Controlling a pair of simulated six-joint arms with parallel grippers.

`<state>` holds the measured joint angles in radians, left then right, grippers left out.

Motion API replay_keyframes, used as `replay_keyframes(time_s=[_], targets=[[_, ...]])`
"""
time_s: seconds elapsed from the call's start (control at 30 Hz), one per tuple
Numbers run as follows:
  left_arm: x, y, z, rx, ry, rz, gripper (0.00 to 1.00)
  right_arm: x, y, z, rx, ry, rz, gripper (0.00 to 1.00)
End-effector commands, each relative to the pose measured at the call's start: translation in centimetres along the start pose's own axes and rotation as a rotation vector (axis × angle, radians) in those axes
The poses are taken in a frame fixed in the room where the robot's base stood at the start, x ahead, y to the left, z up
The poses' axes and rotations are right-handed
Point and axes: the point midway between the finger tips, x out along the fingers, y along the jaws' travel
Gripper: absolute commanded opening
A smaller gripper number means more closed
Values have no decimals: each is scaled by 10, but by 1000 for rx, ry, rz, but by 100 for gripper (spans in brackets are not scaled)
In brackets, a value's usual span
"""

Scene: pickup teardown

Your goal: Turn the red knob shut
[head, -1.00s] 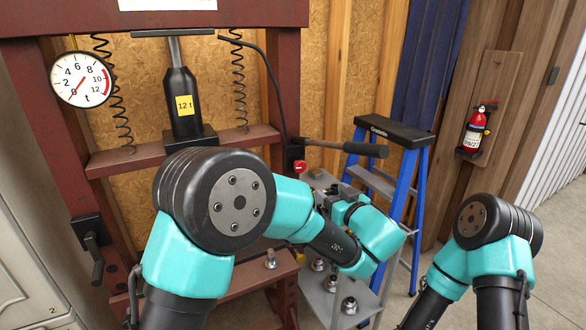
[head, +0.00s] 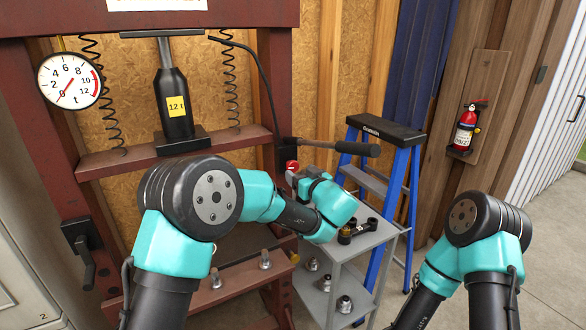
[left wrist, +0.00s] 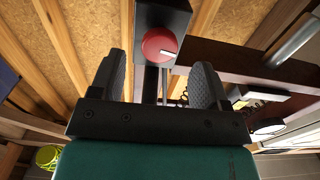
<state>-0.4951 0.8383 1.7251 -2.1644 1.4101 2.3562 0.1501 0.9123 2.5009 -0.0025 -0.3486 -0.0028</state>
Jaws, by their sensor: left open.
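The red knob (head: 292,167) sits on a dark box at the right post of the press frame, below the black pump handle. In the left wrist view the red knob (left wrist: 158,46) is round, with a white mark pointing right. My left gripper (head: 299,177) is right by the knob in the head view, its fingertips partly hidden. In the left wrist view my left gripper (left wrist: 158,62) is open, one finger on each side of the line to the knob. The knob lies just ahead of the fingertips; I cannot tell whether they touch it. My right gripper is out of view.
The pump handle (head: 345,148) juts right just above the knob. A grey cart (head: 340,246) with metal fittings stands below my left forearm. A blue stepladder (head: 384,131) is behind it. The gauge (head: 69,80) and black jack (head: 174,100) are at left.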

Motion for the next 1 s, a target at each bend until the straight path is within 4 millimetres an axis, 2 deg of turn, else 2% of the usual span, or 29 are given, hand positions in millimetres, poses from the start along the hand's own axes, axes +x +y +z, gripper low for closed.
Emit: replay_keyframes(time_s=[0.1, 0.3, 0.43, 0.7, 1.0], targets=[[21, 0, 1, 0, -1, -3, 69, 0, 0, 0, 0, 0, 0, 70], [45, 0, 0, 0, -1, -1, 69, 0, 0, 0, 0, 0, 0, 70], [52, 0, 0, 0, 0, -2, 69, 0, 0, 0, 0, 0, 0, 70], [53, 0, 0, 1, 0, -1, 69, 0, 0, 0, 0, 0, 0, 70], [53, 0, 0, 0, 0, 0, 42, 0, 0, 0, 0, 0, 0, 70]])
